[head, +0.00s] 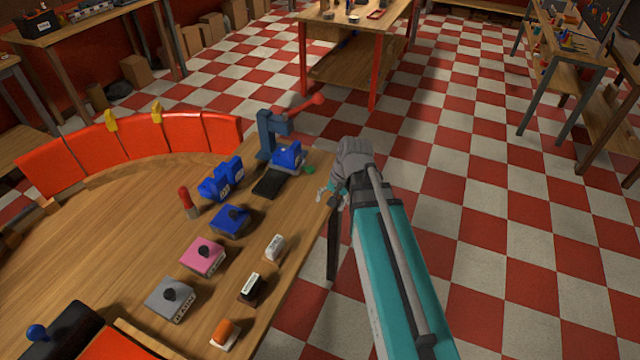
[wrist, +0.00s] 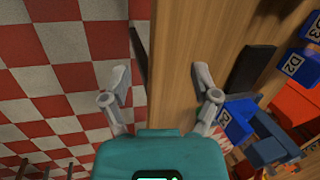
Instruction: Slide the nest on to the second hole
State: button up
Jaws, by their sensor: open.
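A blue press (head: 268,135) with a red lever stands at the far right end of the wooden table. A blue block (head: 287,156), which may be the nest, sits at its foot beside a flat black plate (head: 270,184). The block (wrist: 238,120) and the plate (wrist: 250,68) also show in the wrist view, right of my gripper. I cannot make out a second hole. My gripper (wrist: 160,78) is open and empty, its fingers spread above the table's edge. In the head view my gripper (head: 326,192) is just right of the plate, apart from the block.
Blue blocks marked with labels (head: 222,180) stand left of the plate. Blue (head: 230,222), pink (head: 203,258) and grey (head: 170,299) knobbed blocks line the table. A red-handled tool (head: 187,203) stands nearby. Small stamps sit along the right edge. Open checkered floor (head: 470,220) lies to the right.

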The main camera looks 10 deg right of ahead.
aim_at(313, 169)
jog(key=w+f+m+b, duration=0.1)
jog(key=w, duration=0.1)
jog(key=w+d+m+y+b, duration=0.1)
jog(key=m, duration=0.1)
jog(key=w+f+m+y+b, duration=0.1)
jog(key=w+m+b, duration=0.1)
jog(key=shift+w+d+f+t, duration=0.2)
jog(key=shift+w+f+t, duration=0.1)
jog(key=shift+f, duration=0.05)
jog(key=w+m+y+b, duration=0.1)
jog(key=w+d+m+y+b, duration=0.1)
jog(key=w+m, duration=0.1)
jog(key=w+d+f+m+t+y+b, duration=0.1)
jog(key=m, duration=0.1)
jog(key=shift+w+d, duration=0.2)
jog(key=shift+w, duration=0.2)
jog(key=w+d+r+m+t+y+b, duration=0.1)
jog(key=w+d+m+y+b, duration=0.3)
jog(key=m, duration=0.5)
jog(key=w+d+t+b, duration=0.1)
jog(key=w+d+b, duration=0.1)
jog(key=w+d, duration=0.1)
jog(key=shift+w+d, duration=0.2)
jog(key=shift+d, duration=0.05)
